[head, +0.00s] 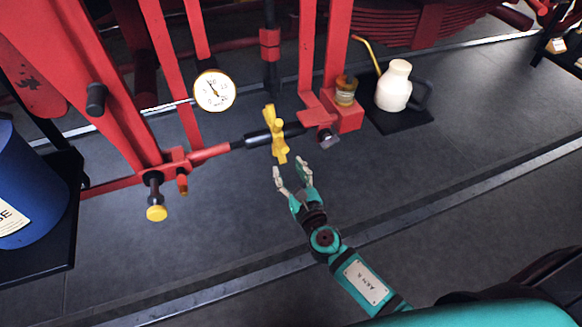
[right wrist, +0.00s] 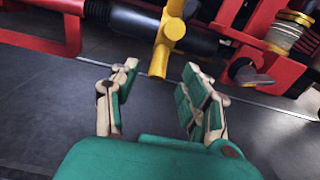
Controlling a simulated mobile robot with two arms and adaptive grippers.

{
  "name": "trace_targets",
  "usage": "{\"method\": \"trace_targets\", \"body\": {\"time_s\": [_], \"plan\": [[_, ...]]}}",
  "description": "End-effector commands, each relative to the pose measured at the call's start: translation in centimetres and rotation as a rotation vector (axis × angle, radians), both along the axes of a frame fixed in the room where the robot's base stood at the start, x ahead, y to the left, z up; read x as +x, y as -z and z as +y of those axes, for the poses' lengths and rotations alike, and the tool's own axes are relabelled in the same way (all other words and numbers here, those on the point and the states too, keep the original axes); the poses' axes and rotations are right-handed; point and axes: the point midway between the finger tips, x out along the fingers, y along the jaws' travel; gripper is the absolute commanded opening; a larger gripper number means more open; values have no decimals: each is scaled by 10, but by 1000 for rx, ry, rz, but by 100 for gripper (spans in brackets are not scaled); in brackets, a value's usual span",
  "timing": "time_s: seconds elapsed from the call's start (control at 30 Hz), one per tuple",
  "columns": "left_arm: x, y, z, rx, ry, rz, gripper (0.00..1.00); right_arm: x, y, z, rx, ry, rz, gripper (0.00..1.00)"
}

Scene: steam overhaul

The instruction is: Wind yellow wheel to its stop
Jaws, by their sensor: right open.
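The yellow wheel (head: 274,134) sits on a dark horizontal shaft between red frame parts, in the middle of the head view. It shows as a narrow bar with a short stub, seen nearly edge-on. In the right wrist view its lower arm and round stub (right wrist: 167,35) lie just beyond the fingers. My right gripper (head: 291,172) is open and empty, just below the wheel's lower end. In the right wrist view the open fingers (right wrist: 157,80) point toward the wheel's lower end, with a gap between them and no visible contact. My left gripper is not in view.
A white gauge (head: 214,91) stands left of the wheel. A yellow knob (head: 156,213) hangs at lower left. A glass-and-brass cup (head: 345,91) and a cream oil can (head: 395,87) are at right. A blue drum (head: 30,190) stands far left. The floor below the wheel is clear.

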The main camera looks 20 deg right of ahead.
Motion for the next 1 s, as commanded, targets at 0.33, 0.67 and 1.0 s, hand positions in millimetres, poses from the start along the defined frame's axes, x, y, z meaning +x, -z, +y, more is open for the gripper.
{"method": "trace_targets", "body": {"time_s": [0.33, 0.67, 1.0], "plan": [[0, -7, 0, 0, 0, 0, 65, -10, -44, -3, 0, -4, -22, 46], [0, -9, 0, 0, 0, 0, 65, 24, -45, -2, -4, -5, -24, 46], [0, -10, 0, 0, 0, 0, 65, 47, -43, -1, -4, -5, -21, 46]]}}
